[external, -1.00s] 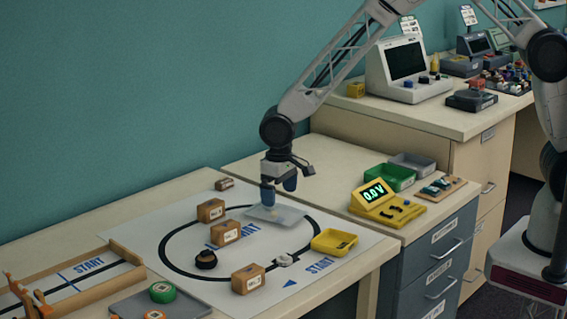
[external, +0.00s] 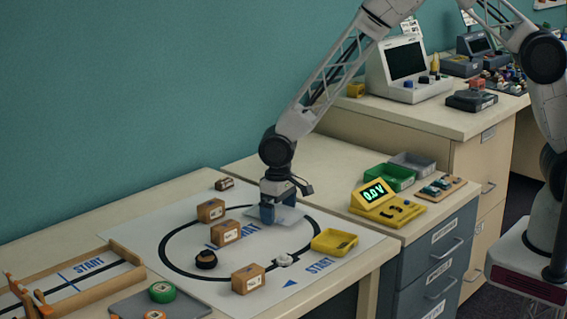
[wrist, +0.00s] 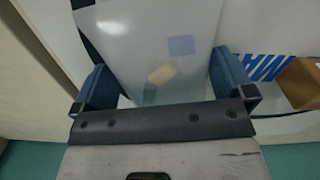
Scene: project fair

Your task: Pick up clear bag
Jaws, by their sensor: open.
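The clear bag (external: 289,214) is a flat translucent sheet lying on the white track mat, at the upper right of the black oval. In the wrist view the clear bag (wrist: 150,50) shows faint blue and tan shapes in it and spans the space between the fingers. My gripper (external: 275,216) is down at the bag, its blue fingers at mat level. In the wrist view my gripper (wrist: 165,90) is open, with one finger on each side of the bag's near part. I cannot tell whether the fingers touch it.
Small cardboard boxes (external: 226,232) stand on the mat (external: 190,275) left of and in front of my gripper. A yellow tray (external: 334,241) sits to the right. A black round object (external: 206,259) lies on the oval. A yellow meter (external: 385,200) and green bin (external: 391,177) stand farther right.

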